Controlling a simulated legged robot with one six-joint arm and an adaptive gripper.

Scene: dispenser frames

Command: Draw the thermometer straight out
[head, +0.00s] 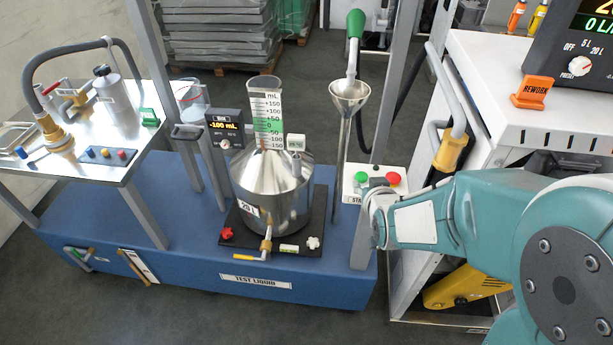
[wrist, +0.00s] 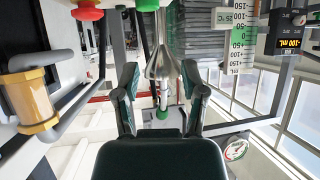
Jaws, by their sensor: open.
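The thermometer (head: 296,142) appears to be the small pale display head at the top right of the steel measuring can (head: 275,200), beside its scaled neck. Its stem is hidden, apparently inside the can. In the wrist view, which looks upside down, the display reading about 25 °C (wrist: 235,17) is at the upper right. My gripper (wrist: 160,84) is open, with two dark fingers apart and nothing held between them. The thermometer lies outside the fingers, to their upper right there. In the head view my arm's end is right of the can, and the fingers cannot be made out.
A funnel (head: 350,92) with a green-handled nozzle (head: 355,24) stands right of the can; both show behind my fingers in the wrist view. A button box (head: 364,183) and frame posts are close to my arm. A -100 mL display (head: 224,127) stands left of the neck.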

